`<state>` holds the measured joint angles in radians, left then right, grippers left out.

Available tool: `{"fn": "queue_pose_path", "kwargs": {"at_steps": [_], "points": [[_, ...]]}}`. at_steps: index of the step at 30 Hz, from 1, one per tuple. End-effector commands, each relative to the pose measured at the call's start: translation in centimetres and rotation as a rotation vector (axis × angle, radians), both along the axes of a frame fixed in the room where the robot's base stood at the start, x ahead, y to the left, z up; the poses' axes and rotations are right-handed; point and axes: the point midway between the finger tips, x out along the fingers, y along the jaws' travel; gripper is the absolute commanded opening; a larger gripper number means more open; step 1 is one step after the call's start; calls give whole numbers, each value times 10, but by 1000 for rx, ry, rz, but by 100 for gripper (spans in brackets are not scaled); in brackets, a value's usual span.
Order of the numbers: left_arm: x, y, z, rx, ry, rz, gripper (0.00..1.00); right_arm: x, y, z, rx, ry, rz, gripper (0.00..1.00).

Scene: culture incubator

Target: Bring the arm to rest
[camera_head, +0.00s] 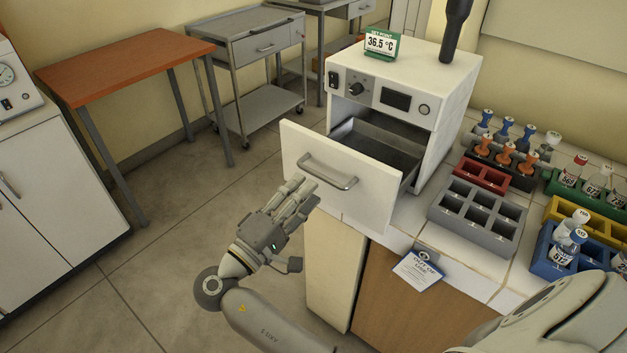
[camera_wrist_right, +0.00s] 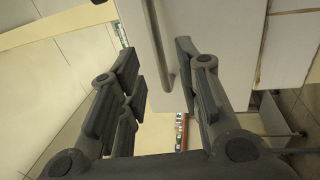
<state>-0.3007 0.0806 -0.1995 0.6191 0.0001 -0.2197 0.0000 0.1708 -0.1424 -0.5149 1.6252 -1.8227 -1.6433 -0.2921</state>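My right gripper (camera_head: 298,194) is in front of the white incubator's (camera_head: 452,85) drawer front (camera_head: 335,190), close to the grey bar handle (camera_head: 328,172). In the right wrist view my right gripper (camera_wrist_right: 155,65) has its fingers spread wide. The handle (camera_wrist_right: 158,45) shows in the space between them, with gaps on both sides, so nothing is gripped. The drawer is pulled out, and the visible part of its grey inside (camera_head: 375,150) looks empty. My left gripper is not in view.
The counter right of the incubator holds a grey rack (camera_head: 478,215), a red rack (camera_head: 482,178), a yellow rack (camera_head: 610,232) and several bottles. An orange-topped table (camera_head: 125,62) and grey cart (camera_head: 250,40) stand left; floor between is clear.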

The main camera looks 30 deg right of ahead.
Motion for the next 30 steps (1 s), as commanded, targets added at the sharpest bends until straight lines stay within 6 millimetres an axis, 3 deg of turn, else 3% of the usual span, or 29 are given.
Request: {"fn": "queue_pose_path", "kwargs": {"at_steps": [6, 19, 22, 26, 29, 30], "points": [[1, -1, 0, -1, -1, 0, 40, -6, 14, -3, 0, -1, 0, 32], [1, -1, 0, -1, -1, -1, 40, -6, 15, -3, 0, 0, 1, 32], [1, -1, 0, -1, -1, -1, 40, -2, 14, -12, 4, 24, 18, 32], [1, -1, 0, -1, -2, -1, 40, 15, 13, -61, 37, 144, 100, 32], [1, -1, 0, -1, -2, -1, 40, 27, 12, -130, 105, 289, 198, 32], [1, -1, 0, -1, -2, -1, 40, 29, 12, -161, 142, 350, 238, 32]]}}
